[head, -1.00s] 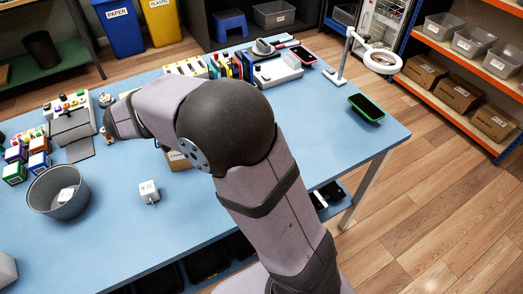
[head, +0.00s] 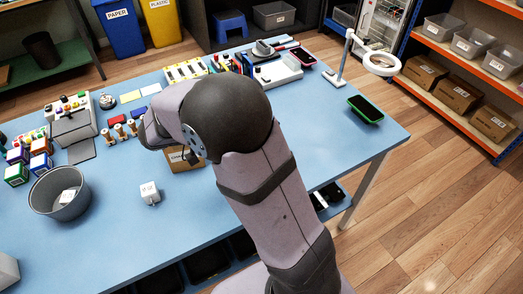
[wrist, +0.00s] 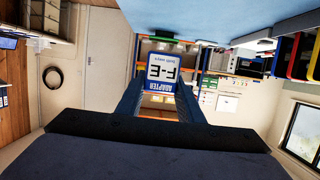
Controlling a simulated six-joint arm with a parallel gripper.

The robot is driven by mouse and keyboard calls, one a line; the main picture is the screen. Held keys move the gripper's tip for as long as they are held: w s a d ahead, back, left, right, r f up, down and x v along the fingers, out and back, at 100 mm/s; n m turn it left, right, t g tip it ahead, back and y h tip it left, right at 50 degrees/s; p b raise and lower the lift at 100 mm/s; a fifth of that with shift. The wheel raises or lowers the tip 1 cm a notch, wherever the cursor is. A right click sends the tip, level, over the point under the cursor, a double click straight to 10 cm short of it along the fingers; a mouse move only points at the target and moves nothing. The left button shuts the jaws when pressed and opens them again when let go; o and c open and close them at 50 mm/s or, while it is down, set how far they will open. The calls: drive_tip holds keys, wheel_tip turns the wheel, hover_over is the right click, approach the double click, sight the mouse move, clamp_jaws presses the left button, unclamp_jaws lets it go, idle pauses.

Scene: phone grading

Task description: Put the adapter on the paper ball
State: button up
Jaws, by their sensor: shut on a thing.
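The adapter sits between the two dark fingers, off the table. In the head view the fingers and held adapter are hidden behind my arm. I cannot make out a paper ball for sure. A small white item (head: 68,196) lies in the grey round bin (head: 45,208), its kind unclear. A white cube (head: 150,192) stands on the table right of the bin.
A cardboard box (head: 181,163) is partly hidden by my arm. Coloured cubes (head: 40,163) stand behind the bin. Small wooden-topped pieces (head: 120,130) are left of my wrist. A green-cased phone (head: 366,109) and a ring lamp (head: 381,62) are at the right. The front left table is mostly clear.

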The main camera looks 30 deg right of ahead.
drive_tip(key=shift+f, duration=4.75)
drive_tip(key=shift+f, duration=0.15)
drive_tip(key=o, duration=1.1)
drive_tip(key=shift+r, duration=0.2)
drive_tip(key=b+v, duration=0.1)
drive_tip(key=v, duration=1.1)
